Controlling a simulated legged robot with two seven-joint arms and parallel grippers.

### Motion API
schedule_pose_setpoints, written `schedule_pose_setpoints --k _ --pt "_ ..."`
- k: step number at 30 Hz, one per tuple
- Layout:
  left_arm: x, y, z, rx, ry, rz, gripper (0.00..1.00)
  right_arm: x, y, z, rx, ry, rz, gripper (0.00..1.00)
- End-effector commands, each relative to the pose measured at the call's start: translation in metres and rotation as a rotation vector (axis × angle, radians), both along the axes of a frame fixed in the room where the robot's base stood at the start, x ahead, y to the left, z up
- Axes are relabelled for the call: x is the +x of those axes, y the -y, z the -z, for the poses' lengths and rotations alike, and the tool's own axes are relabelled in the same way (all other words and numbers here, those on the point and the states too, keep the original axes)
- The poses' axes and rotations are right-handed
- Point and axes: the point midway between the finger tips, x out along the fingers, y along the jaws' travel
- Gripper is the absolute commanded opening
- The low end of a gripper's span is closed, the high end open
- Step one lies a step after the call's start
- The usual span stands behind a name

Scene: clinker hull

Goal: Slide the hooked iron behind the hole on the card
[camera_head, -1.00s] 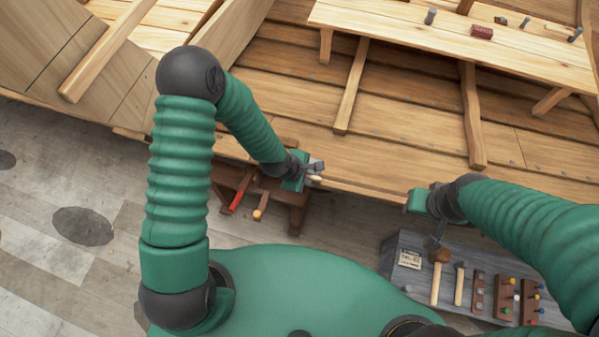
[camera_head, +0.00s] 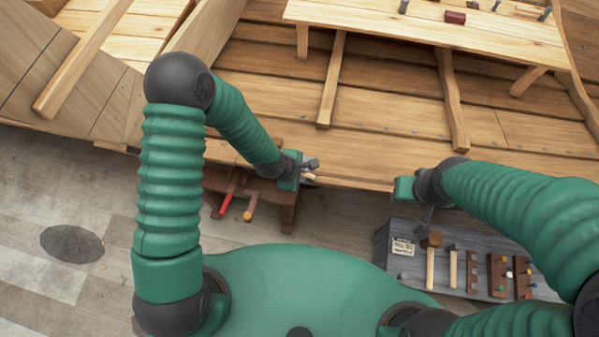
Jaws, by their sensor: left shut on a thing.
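My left gripper (camera_head: 304,174) is shut on a grey metal tool (camera_head: 312,163) with a pale wooden part, at the hull's near edge. It may be the hooked iron, but its shape is too small to tell. A pale card (camera_head: 403,246) with dark lettering, too small to read surely, is at the left end of the grey tool tray. My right gripper (camera_head: 427,214) points down above the tray near the card; its fingers are too unclear to judge. I cannot make out a particular hole in the hull planks (camera_head: 390,100).
The grey tray (camera_head: 384,262) holds a mallet (camera_head: 430,262), a hammer (camera_head: 453,266) and racks with coloured pegs (camera_head: 497,273). A dark wooden stand (camera_head: 270,196) with red and yellow handles is below my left gripper. A plank bench (camera_head: 400,32) with small metal pieces crosses the hull.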

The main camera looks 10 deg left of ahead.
Motion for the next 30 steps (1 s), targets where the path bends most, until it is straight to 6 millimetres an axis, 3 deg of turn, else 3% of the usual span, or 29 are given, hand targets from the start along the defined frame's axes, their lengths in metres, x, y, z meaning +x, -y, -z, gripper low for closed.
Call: schedule_pose_setpoints --k 12,13,18,26,30 --pt "-0.001 0.001 -0.002 -0.001 0.0 0.001 0.0 0.0 0.0 -0.002 0.0 0.0 0.0 0.36" --pt "-0.001 0.001 -0.002 -0.001 0.0 0.001 0.16 0.0 0.0 -0.002 0.0 0.0 0.0 0.36" --pt "-0.001 0.0 -0.002 -0.001 0.0 0.001 0.38 0.0 0.0 -0.002 0.0 0.0 0.0 0.36" --pt "-0.002 0.0 -0.001 0.0 -0.004 0.0 0.4 0.0 0.0 -0.001 0.0 0.0 0.0 0.36" --pt "-0.001 0.0 -0.01 0.0 -0.003 0.0 0.4 0.0 0.0 -0.009 0.0 0.0 0.0 0.36"
